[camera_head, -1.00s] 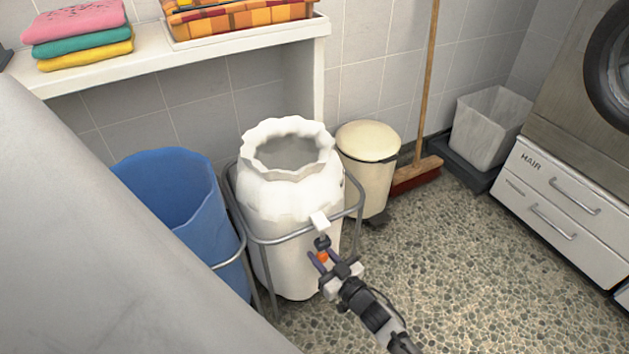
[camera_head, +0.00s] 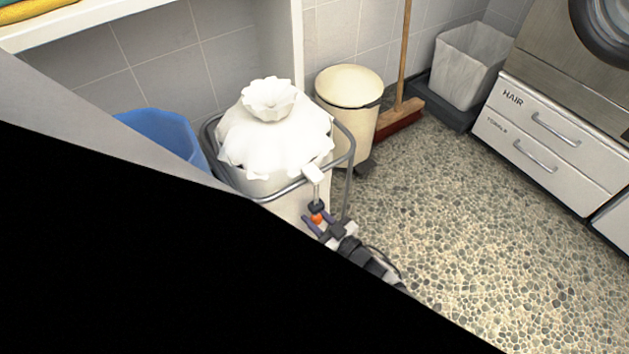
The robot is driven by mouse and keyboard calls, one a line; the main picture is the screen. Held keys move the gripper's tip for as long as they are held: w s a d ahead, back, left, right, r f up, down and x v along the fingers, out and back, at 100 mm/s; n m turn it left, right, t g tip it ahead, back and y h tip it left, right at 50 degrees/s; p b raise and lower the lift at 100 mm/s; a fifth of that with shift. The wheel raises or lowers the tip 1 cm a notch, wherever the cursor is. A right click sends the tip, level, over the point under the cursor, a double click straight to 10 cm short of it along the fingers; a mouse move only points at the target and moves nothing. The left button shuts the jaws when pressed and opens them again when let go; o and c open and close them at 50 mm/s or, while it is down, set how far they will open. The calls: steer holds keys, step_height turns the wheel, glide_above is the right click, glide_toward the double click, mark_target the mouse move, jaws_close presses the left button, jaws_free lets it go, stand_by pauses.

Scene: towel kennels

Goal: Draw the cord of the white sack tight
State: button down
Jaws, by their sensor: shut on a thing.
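The white sack (camera_head: 270,140) stands in a grey metal frame (camera_head: 352,150). Its mouth (camera_head: 270,98) is gathered into a small ruffled neck, with folds spreading below it. A white block (camera_head: 314,174) sits at the sack's front right side, and a short pale cord (camera_head: 317,192) runs down from it to a dark piece and an orange bead (camera_head: 317,218). My gripper (camera_head: 316,223) is shut on the orange bead, below the block and in front of the sack. The sack's lower left part is hidden.
A broom (camera_head: 400,115) leans on the wall. The pebbled floor (camera_head: 470,220) at right is clear. Black covers the lower left.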

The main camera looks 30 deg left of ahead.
steer(key=c, duration=1.1)
jaws_free()
steer(key=shift+f, duration=0.3)
steer(key=shift+d, duration=0.1)
steer(key=shift+d+r, duration=0.1)
steer(key=shift+d, duration=0.25)
steer(key=p+v, duration=0.2)
steer(key=v, duration=1.1)
steer(key=shift+s, duration=0.15)
